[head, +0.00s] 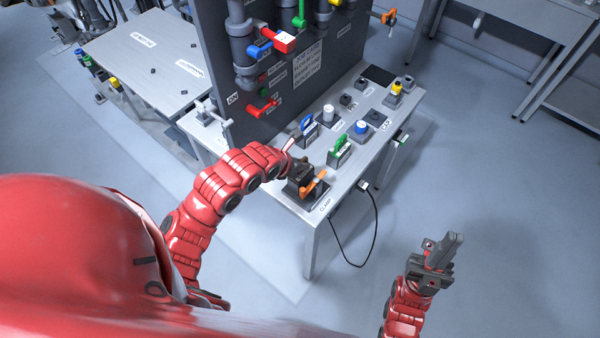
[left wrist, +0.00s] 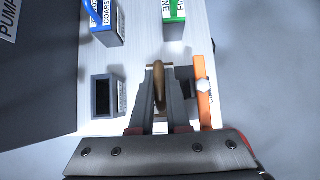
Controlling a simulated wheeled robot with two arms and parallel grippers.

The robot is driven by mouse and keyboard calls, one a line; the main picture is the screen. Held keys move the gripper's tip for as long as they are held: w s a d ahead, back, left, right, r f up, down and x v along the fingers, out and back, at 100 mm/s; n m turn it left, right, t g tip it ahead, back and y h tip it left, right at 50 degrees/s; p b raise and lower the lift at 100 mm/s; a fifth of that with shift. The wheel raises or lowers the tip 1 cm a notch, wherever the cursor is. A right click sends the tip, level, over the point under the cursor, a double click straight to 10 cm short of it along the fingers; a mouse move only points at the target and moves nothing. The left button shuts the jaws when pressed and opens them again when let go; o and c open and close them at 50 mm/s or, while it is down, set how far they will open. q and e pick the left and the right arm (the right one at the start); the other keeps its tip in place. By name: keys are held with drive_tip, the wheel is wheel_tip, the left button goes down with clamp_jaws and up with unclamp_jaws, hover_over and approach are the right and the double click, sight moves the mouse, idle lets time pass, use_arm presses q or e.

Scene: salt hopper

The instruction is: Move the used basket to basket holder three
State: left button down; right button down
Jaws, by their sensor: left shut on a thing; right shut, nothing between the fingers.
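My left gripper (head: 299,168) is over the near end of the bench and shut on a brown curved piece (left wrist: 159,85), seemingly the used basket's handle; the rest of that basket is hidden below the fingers. An orange lever (head: 315,187) on a dark clamp block is right beside it, also in the left wrist view (left wrist: 203,105). An empty grey holder (left wrist: 107,95) stands left of the fingers; its number cannot be read. My right gripper (head: 454,242) is shut and empty over the floor.
A dark upright panel (head: 275,85) with pipes and coloured valves rises behind the bench (head: 345,185). A black cable hangs off the front.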

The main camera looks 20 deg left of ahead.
use_arm(q)
drive_tip(key=shift+r+p, duration=1.8)
drive_tip(key=shift+r, duration=2.35)
